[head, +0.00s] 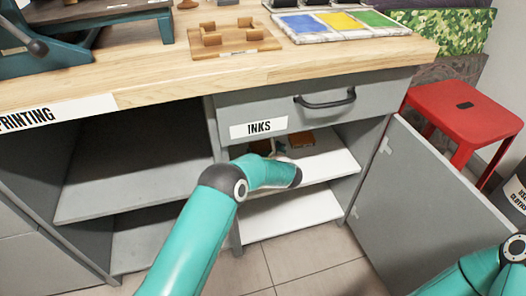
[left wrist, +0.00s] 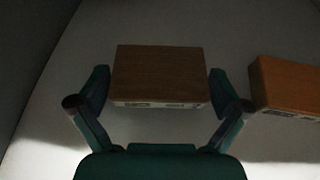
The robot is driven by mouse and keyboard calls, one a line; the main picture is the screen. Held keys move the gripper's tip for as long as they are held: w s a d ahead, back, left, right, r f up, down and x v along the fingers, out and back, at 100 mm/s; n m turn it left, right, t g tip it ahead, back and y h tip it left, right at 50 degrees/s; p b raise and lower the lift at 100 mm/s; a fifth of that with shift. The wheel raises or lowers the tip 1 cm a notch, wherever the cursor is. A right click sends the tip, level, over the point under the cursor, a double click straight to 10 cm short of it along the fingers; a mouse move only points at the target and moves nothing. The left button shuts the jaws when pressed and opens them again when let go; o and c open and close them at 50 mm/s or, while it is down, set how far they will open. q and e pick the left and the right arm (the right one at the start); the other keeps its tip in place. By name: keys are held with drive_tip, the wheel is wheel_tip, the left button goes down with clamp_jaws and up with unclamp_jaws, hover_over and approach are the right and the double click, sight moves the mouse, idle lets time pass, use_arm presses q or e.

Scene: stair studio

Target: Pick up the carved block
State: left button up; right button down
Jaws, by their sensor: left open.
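In the left wrist view a dark brown wooden block (left wrist: 160,72) with a pale labelled front edge lies on the shelf. My left gripper (left wrist: 158,82) is open, with one finger on each side of this block. Small gaps seem to remain between the fingers and its sides. A second, more orange block (left wrist: 288,84) lies to the right, outside the fingers. I cannot make out carving on either top. In the head view my left gripper (head: 270,148) reaches into the compartment under the INKS drawer, small and partly hidden. An orange-brown block (head: 301,139) shows beside it. My right gripper is out of view.
The closed INKS drawer (head: 310,104) is just above the upper white shelf (head: 335,165). An open grey door (head: 418,205) stands to the right, with a red stool (head: 468,115) beyond. The left compartment's shelf (head: 135,185) looks empty. My right arm is at lower right.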

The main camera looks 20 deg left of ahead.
use_arm(q)
drive_tip(key=c, duration=0.8)
drive_tip(key=shift+r, duration=0.15)
drive_tip(key=shift+c, duration=0.2)
